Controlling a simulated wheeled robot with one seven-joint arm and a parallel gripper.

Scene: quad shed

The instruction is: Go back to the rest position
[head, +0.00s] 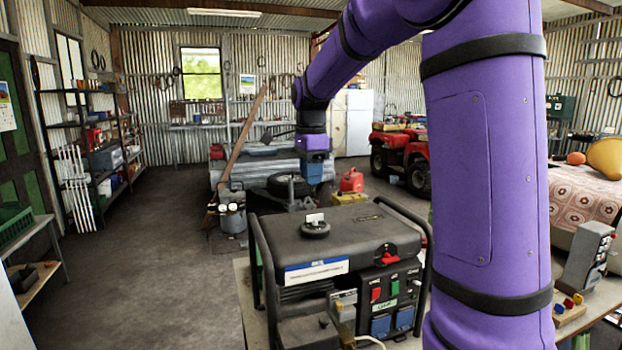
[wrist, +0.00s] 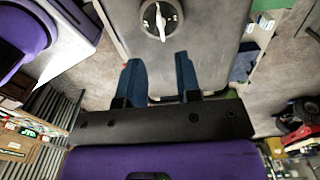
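My arm is purple and rises at the right of the head view, bending over to my gripper (head: 312,172), which hangs above the back of the black generator (head: 375,233). In the wrist view my gripper (wrist: 158,66) shows two blue fingers set apart, with nothing between them.
A grey trailer with a wheel (head: 288,184) and a red fuel can (head: 352,181) stand behind the generator. A red quad bike (head: 402,155) is further back. Shelves (head: 95,150) line the left wall. The floor (head: 165,240) at left is clear.

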